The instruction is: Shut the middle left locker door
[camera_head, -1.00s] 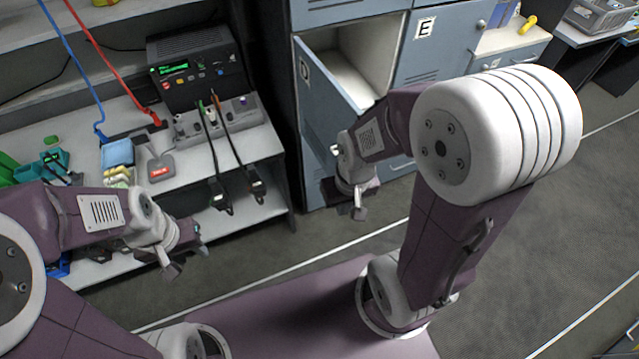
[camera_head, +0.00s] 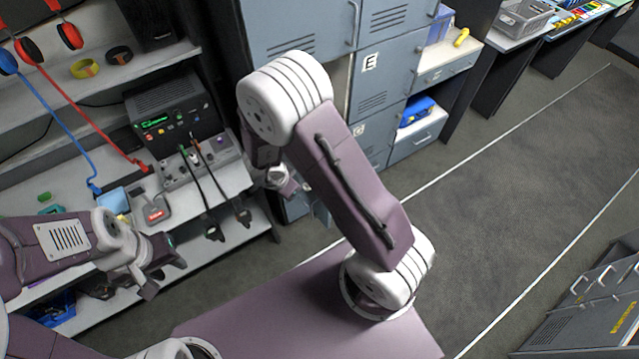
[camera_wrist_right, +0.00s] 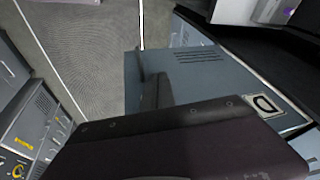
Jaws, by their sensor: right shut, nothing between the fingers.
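The middle left locker door is grey-blue with vent slots (camera_wrist_right: 200,57) and a "D" label (camera_wrist_right: 265,104); it stands ajar in the right wrist view. In the head view my right arm hides most of it. A strip of pale locker interior (camera_head: 338,88) shows beside the "E" door (camera_head: 382,78). My right gripper (camera_head: 288,188) is shut and empty, low in front of the left lockers. Whether it touches the door cannot be told. My left gripper (camera_head: 163,272) is in front of the shelf at left, away from the lockers; its jaw opening is unclear.
A shelf unit (camera_head: 215,185) with a black power supply (camera_head: 172,115) and hanging cables stands left of the lockers. A drawer unit with a blue case (camera_head: 415,108) stands at right. The grey floor (camera_head: 500,190) is open on the right.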

